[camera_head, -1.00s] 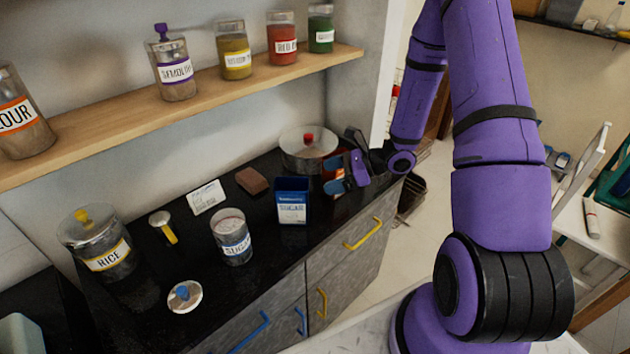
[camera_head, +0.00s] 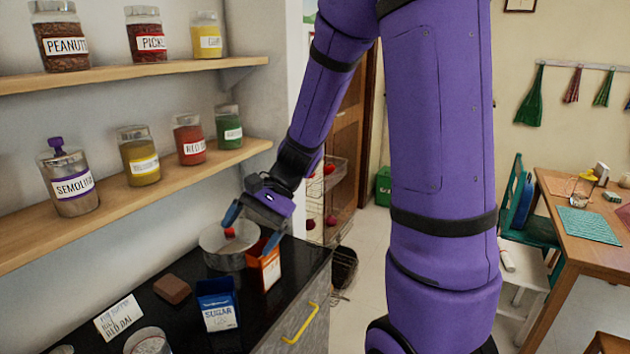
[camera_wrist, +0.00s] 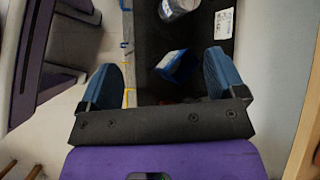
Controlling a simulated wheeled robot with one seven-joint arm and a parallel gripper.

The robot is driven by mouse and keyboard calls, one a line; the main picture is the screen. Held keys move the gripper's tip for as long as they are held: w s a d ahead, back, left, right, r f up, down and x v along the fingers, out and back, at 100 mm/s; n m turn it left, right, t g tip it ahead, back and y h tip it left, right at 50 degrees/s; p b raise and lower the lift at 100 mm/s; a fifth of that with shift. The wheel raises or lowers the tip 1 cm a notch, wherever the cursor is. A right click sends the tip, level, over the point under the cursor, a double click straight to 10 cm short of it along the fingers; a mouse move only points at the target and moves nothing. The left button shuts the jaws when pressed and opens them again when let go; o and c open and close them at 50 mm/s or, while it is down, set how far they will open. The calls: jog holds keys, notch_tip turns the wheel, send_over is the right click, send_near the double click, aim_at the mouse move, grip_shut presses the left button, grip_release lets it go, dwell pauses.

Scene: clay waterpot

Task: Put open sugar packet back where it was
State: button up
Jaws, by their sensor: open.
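The blue sugar packet (camera_head: 217,305) stands upright on the black counter, with a white label reading SUGAR. It also shows in the wrist view (camera_wrist: 178,65), beyond my fingers. An orange packet (camera_head: 264,265) stands just behind and to the right of it, near the counter's right end. My gripper (camera_head: 252,230) is open and empty, above the orange packet and beside the steel pot's lid. In the wrist view my two blue fingers (camera_wrist: 160,78) are spread wide with nothing held between them.
A steel pot with a red knob (camera_head: 225,247) stands against the wall. A brown block (camera_head: 172,289), a white note (camera_head: 119,319) and a glass jar (camera_head: 148,342) are left of the sugar packet. Shelves of jars hang above. The counter ends at the right.

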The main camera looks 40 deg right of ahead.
jog(key=s+d+r+n+t+h, duration=0.2)
jog(key=s+r+n+t+h, duration=0.3)
jog(key=s+r+n+h, duration=0.4)
jog(key=s+r+n, duration=0.2)
jog(key=s+r, duration=0.4)
jog(key=s, duration=0.1)
jog(key=shift+d+r, duration=0.15)
jog(key=shift+r, duration=0.15)
